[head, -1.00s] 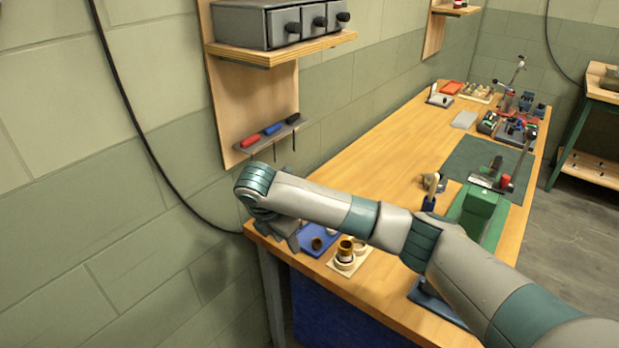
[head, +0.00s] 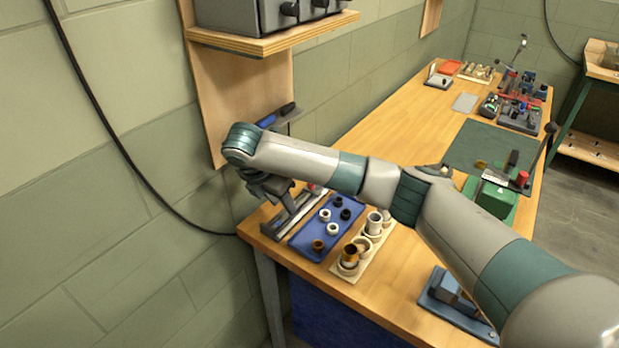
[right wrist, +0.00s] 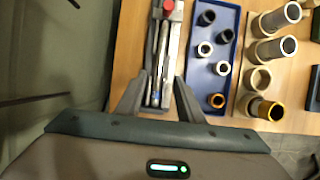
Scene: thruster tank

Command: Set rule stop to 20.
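A narrow grey metal rail fixture (head: 284,222), which seems to be the rule with its stop, lies near the left front corner of the bench. In the right wrist view it (right wrist: 174,50) shows bright rods along its length and a red knob (right wrist: 168,5) at the top edge. Its scale marks are too small to read. My right gripper (right wrist: 158,98) is open and empty, with one finger on each side of the fixture's near end in that view. In the head view the right gripper (head: 270,186) hangs over the fixture; contact cannot be told. My left gripper is out of view.
A blue tray (head: 305,248) with several black, white and brown rings lies right beside the fixture. A wooden board (head: 343,271) with metal and brass cylinders stands beyond it. A wall panel (head: 212,120) with a tool ledge rises behind. Bare bench (head: 400,258) lies further right.

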